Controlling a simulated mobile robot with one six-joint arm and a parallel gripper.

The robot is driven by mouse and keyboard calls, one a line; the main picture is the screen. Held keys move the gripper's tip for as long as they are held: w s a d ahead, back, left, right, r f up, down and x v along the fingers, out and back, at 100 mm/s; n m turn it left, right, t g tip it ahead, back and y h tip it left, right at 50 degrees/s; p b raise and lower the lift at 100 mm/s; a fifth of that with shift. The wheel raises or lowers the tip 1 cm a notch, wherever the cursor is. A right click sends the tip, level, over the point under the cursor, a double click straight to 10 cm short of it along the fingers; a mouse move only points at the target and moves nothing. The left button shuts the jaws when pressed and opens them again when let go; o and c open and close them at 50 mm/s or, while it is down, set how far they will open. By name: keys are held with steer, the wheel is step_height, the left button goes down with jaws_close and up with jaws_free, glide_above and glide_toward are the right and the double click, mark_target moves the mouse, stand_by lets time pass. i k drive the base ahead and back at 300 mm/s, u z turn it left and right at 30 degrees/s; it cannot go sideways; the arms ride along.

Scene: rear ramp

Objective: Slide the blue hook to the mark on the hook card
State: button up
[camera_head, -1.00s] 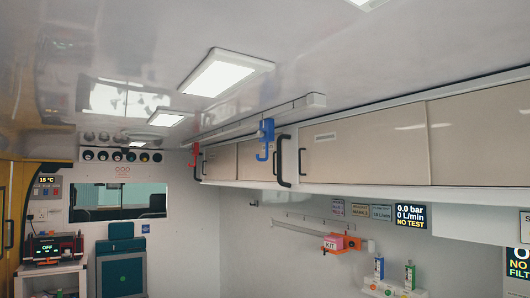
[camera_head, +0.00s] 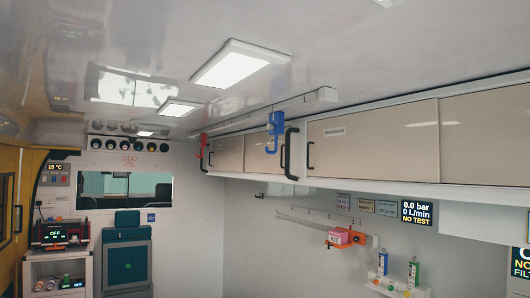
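The blue hook (camera_head: 276,123) hangs from a pale rail (camera_head: 303,101) along the ceiling edge, near the rail's closer end. It hangs in front of the overhead cabinets. A red hook (camera_head: 202,144) hangs further back on the same rail. Several small wall cards (camera_head: 366,205) sit below the cabinets. Their print is too small to read surely, so I cannot tell which is the hook card. No marks are legible along the rail. My gripper is not in view.
Beige overhead cabinets (camera_head: 372,142) with black handles run along the right wall under the rail. Below is a wall rail with an orange bracket and pink kit box (camera_head: 340,237). A teal seat (camera_head: 127,262) stands at the back. The space left of the hooks looks open.

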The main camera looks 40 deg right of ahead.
mark_target(277, 118)
steer(key=z, duration=0.1)
steer(key=i, duration=0.95)
steer(key=u, duration=0.05)
